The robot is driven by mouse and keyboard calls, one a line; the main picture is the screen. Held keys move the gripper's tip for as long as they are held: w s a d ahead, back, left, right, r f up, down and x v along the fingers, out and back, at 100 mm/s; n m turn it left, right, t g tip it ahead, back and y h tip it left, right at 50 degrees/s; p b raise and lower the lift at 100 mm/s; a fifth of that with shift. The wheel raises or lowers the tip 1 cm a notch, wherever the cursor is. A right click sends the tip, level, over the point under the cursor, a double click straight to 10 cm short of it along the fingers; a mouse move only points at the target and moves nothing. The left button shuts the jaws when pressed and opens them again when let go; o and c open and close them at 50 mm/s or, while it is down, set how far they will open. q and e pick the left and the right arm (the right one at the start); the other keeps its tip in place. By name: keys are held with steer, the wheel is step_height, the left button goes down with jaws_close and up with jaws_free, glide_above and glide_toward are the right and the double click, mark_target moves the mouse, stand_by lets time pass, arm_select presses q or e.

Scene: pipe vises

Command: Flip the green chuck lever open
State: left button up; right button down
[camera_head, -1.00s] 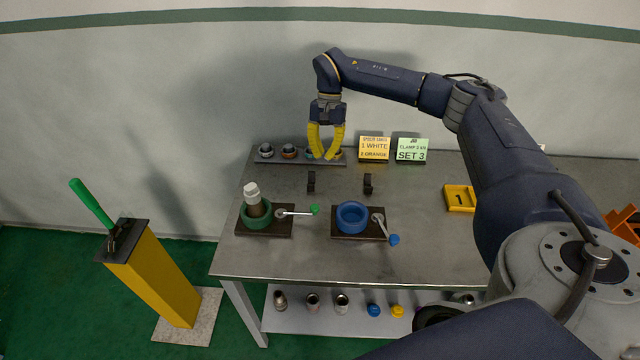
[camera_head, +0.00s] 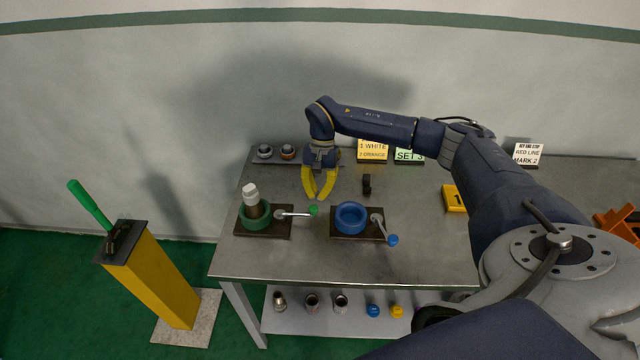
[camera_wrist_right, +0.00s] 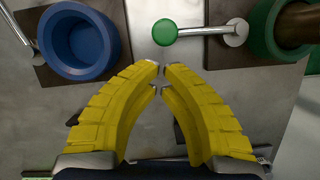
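The green chuck (camera_head: 246,222) sits on a dark plate at the table's left, with a brown pipe with a white top (camera_head: 251,193) upright in it. Its silver lever (camera_head: 294,214) points right and ends in a green knob (camera_head: 313,210). In the right wrist view the green knob (camera_wrist_right: 165,32) lies just beyond the fingertips, apart from them. My right gripper (camera_head: 318,198) is behind and above the knob; its yellow fingers (camera_wrist_right: 161,69) have their tips nearly together, with nothing between them. My left gripper is not in view.
The blue chuck (camera_head: 338,222), with a blue-knobbed lever (camera_head: 377,222), stands right of the green one. A small black stand (camera_head: 366,184) is behind it. Sign cards (camera_head: 373,150) and a rack (camera_head: 265,158) line the table's back. A yellow tray (camera_head: 453,198) stands at right.

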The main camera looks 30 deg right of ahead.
steer(key=shift+s+a, duration=0.3)
steer(key=shift+s, duration=0.05)
stand_by(0.3)
steer(key=shift+s+a+m, duration=0.15)
steer(key=shift+s+m, duration=0.25)
steer(key=shift+s+a+m, duration=0.2)
steer(key=shift+s+m, duration=0.2)
